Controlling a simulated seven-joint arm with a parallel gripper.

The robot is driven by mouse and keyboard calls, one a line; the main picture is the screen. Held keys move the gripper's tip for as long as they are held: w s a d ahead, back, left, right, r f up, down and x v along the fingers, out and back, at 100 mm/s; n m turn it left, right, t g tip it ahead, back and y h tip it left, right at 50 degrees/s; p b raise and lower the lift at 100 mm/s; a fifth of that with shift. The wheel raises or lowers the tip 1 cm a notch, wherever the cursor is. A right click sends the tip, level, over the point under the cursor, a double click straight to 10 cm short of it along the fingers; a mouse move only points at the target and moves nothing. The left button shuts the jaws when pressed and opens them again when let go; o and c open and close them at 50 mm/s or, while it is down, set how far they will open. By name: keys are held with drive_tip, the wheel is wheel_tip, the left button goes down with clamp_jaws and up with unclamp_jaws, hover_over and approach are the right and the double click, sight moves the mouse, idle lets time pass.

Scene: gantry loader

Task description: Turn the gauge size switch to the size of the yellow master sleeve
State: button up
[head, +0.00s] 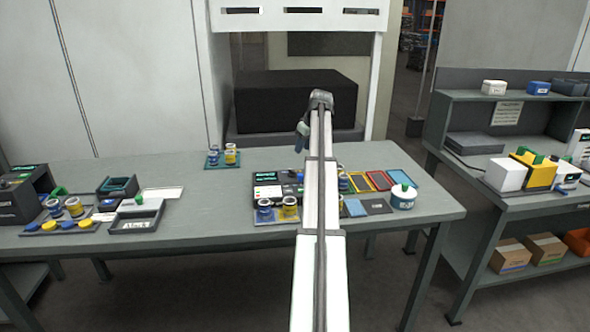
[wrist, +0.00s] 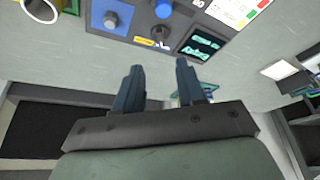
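The gauge box (head: 278,186) stands on the bench, partly hidden behind my arm. In the wrist view its grey panel (wrist: 133,30) carries a round knob (wrist: 111,20) on a blue plate and a small dark switch (wrist: 161,33) beside a yellow label. A dark display (wrist: 201,44) with green text, too blurred to read, is to the right. A yellow-marked sleeve (head: 289,208) stands beside a blue one (head: 264,210) before the gauge. My gripper (wrist: 158,68) is open and empty, apart from the panel.
Another group of sleeves (head: 231,155) stands at the back. Trays and sleeves (head: 73,207) fill the left end. Coloured flat trays (head: 380,180) and a white round container (head: 402,198) lie to the right. Bare bench (head: 215,200) lies left of the gauge.

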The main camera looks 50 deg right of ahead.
sight(294, 171)
drive_tip(key=x, duration=1.2)
drive_tip(key=shift+f, duration=0.4)
clamp_jaws()
